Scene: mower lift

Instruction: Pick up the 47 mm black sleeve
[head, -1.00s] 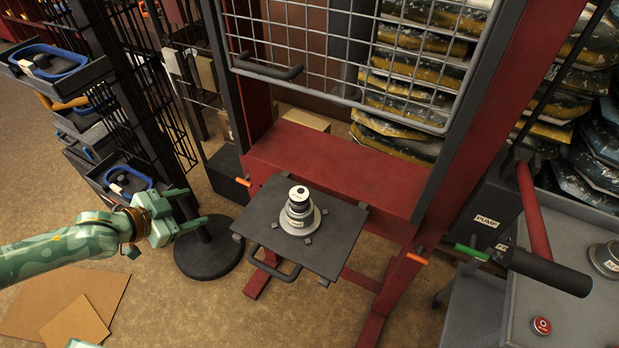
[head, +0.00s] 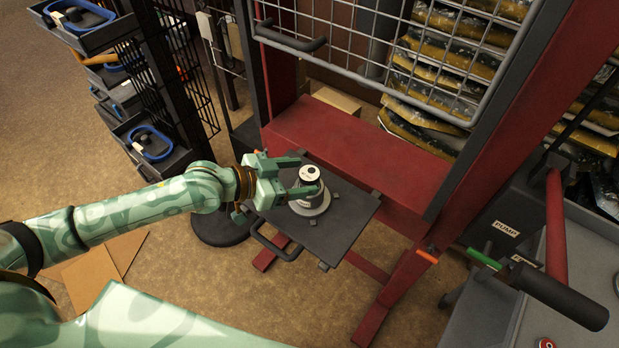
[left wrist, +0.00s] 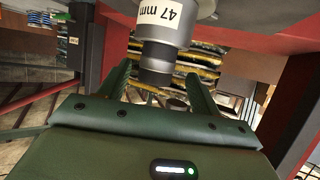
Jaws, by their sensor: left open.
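A stack with a white-topped black upper part, the black sleeve (head: 304,187), stands upright on a wide grey base (head: 316,208) on the dark lift plate (head: 345,220). In the left wrist view the sleeve (left wrist: 157,62) appears as a dark cylinder beside a grey collar labelled 47 mm (left wrist: 158,14). My left gripper (head: 306,174) is open, its fingers on opposite sides of the stack's upper part. In the left wrist view the open jaws (left wrist: 160,76) flank the sleeve with gaps; contact is not visible. My right gripper is not in view.
The red lift frame (head: 340,140) with a wire mesh guard (head: 390,50) rises behind the plate. A dark handle (head: 275,244) projects from the plate's front. A rack of trays (head: 150,142) stands left; a grey pump cart (head: 480,305) stands right.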

